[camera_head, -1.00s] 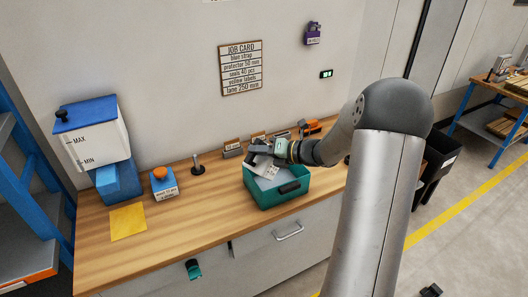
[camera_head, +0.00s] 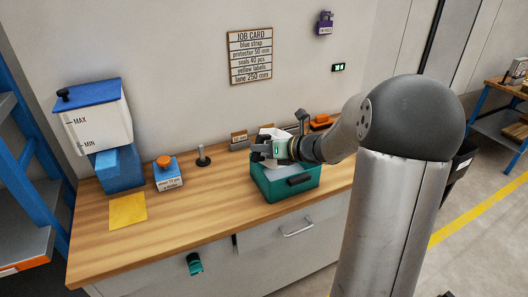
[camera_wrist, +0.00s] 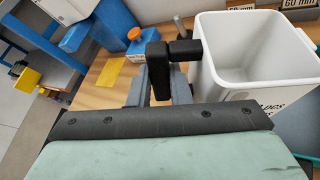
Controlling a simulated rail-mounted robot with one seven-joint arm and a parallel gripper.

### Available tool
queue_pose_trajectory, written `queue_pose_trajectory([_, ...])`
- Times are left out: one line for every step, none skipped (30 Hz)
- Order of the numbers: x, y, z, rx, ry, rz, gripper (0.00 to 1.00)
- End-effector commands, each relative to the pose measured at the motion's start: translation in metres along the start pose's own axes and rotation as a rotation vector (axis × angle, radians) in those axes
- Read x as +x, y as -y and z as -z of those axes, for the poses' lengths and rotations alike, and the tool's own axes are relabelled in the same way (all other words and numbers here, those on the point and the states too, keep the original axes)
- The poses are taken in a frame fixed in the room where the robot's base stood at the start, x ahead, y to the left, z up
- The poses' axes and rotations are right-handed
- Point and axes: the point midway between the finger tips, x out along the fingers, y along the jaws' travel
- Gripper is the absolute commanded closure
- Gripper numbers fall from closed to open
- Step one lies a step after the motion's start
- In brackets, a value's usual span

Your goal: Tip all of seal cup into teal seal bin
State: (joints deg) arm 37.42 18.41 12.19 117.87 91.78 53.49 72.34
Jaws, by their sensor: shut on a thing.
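The seal cup (camera_head: 272,132) is a white, open-topped square cup with a black handle. In the wrist view the cup (camera_wrist: 222,75) stands roughly upright at right, and the part of its inside that shows is bare white. My gripper (camera_head: 263,152) is shut on the cup's handle; in the wrist view its dark fingers (camera_wrist: 160,85) meet at that handle. The teal seal bin (camera_head: 290,183) sits on the bench just below the cup in the head view. A corner of teal (camera_wrist: 302,128) shows at right in the wrist view.
A wooden bench (camera_head: 215,197) has free room left of the bin. A blue-lidded white tank (camera_head: 97,120) stands at left.

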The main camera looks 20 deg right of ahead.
Motion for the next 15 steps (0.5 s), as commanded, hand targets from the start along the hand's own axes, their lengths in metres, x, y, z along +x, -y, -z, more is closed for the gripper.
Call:
queue_pose_trajectory([0.001,0.0,0.002,-0.008,0.0,0.003,1.0])
queue_pose_trajectory([0.001,0.0,0.001,-0.011,0.0,0.004,1.0])
queue_pose_trajectory([0.001,0.0,0.002,-0.014,0.0,0.005,1.0])
queue_pose_trajectory([0.001,0.0,0.002,-0.018,0.0,0.007,1.0])
queue_pose_trajectory([0.001,0.001,0.003,-0.024,0.001,0.009,1.0])
queue_pose_trajectory([0.002,0.002,0.005,-0.034,0.001,0.013,1.0])
queue_pose_trajectory([0.003,0.003,0.007,-0.044,0.001,0.017,1.0])
queue_pose_trajectory([0.004,0.004,0.008,-0.054,0.001,0.022,1.0])
queue_pose_trajectory([0.004,0.005,0.01,-0.07,0.001,0.029,1.0])
queue_pose_trajectory([0.005,0.006,0.012,-0.081,0.001,0.034,1.0])
queue_pose_trajectory([0.005,0.006,0.013,-0.092,0.001,0.039,1.0])
queue_pose_trajectory([0.006,0.007,0.014,-0.106,0.002,0.045,1.0])
queue_pose_trajectory([0.006,0.008,0.015,-0.117,0.002,0.049,1.0])
queue_pose_trajectory([0.007,0.009,0.016,-0.128,0.002,0.053,1.0])
queue_pose_trajectory([0.007,0.009,0.018,-0.143,0.002,0.059,1.0])
